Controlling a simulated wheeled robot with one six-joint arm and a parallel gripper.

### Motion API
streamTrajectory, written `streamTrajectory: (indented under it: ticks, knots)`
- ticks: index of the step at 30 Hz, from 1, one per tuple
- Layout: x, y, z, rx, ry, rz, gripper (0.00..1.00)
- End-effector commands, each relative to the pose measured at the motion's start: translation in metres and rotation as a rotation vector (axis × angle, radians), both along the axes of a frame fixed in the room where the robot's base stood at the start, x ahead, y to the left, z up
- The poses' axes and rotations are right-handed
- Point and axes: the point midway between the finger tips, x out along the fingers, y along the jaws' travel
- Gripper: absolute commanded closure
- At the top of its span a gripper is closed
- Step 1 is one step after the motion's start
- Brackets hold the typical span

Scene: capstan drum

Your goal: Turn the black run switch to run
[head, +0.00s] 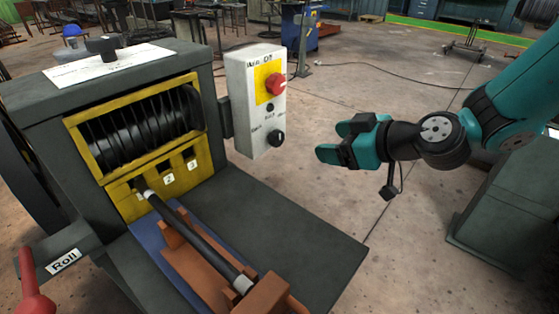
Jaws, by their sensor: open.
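The black run switch (278,138) is a small round knob low on the white control box (243,110), at the right side of the machine. Small lettering surrounds it, too small to read surely, and I cannot tell which position the knob points to. A red rotary switch (276,84) on a yellow plate sits above it on the same face. My gripper (330,141) is open and empty, to the right of the box. Its teal fingers point left, toward the black switch, with a clear gap between.
The dark machine (140,60) has a yellow-framed drum opening and numbered slots. A dark bar (200,238) lies over brown supports (185,262) on the grey bed (310,235). A lever marked Roll (60,258) is lower left. Floor right of the box is open.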

Motion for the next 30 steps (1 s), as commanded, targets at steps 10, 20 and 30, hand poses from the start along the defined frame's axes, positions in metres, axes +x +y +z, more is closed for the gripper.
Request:
streamTrajectory:
  ticks: [10, 20, 30]
  knots:
    - [0.035, 0.016, -0.027, -0.004, -0.083, -0.038, 0.29]
    - [0.083, 0.068, -0.055, -0.004, -0.082, -0.035, 0.29]
    - [0.120, 0.107, -0.079, -0.004, -0.083, -0.038, 0.29]
